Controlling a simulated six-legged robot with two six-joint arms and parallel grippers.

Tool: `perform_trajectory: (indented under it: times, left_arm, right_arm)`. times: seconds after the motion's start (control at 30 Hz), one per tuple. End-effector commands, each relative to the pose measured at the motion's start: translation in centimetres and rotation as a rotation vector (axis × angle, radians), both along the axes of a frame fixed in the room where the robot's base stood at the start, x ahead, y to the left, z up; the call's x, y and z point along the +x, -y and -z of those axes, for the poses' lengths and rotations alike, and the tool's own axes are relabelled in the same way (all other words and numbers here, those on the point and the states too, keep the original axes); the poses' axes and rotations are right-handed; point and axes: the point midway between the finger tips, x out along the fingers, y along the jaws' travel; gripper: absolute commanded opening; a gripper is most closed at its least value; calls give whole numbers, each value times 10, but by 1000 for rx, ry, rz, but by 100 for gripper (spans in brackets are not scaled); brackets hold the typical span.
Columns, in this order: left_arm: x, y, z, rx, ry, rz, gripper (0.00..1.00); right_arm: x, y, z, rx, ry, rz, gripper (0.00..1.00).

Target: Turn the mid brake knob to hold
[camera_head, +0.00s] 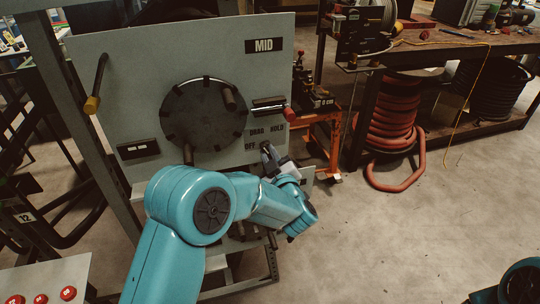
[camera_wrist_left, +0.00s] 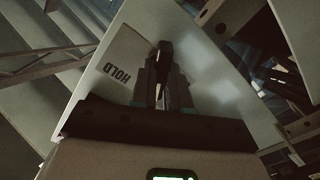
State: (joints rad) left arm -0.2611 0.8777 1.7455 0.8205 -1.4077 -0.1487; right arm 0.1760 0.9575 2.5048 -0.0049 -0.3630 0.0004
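The grey panel (camera_head: 130,70) carries a MID sign (camera_head: 263,46). The words OFF, DRAG and HOLD (camera_head: 277,128) are at its lower right. My left gripper (camera_head: 268,150) is at the panel just below these words, its fingers over the place they surround. In the left wrist view the fingers (camera_wrist_left: 164,78) stand close together, with a dark piece between their tips beside the upside-down HOLD label (camera_wrist_left: 118,75). This may be the brake knob, but I cannot make it out or tell whether they grip it. My right gripper is out of view.
A dark round disc with a handle (camera_head: 205,112) is on the panel. A red-tipped lever (camera_head: 289,113) sticks out just above the words; a yellow-tipped lever (camera_head: 92,103) is at left. A red hose coil (camera_head: 388,130) stands under a bench at right. Floor at right is clear.

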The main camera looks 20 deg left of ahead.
Motion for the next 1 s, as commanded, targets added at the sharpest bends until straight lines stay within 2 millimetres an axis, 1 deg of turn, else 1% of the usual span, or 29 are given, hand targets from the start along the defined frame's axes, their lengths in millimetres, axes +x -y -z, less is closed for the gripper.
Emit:
perform_trajectory:
  times: [0.27, 0.43, 0.57, 1.0]
  left_arm:
    - [0, 0, 0, 24, -17, 0, 0]
    - [0, 0, 1, 87, -60, 0, 0]
    - [0, 0, 0, 168, -114, 0, 0]
    - [0, 0, 0, 509, -347, 0, 0]
  right_arm:
    - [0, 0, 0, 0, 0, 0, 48]
    - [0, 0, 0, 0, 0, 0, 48]
    - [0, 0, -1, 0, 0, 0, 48]
    - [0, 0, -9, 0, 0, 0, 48]
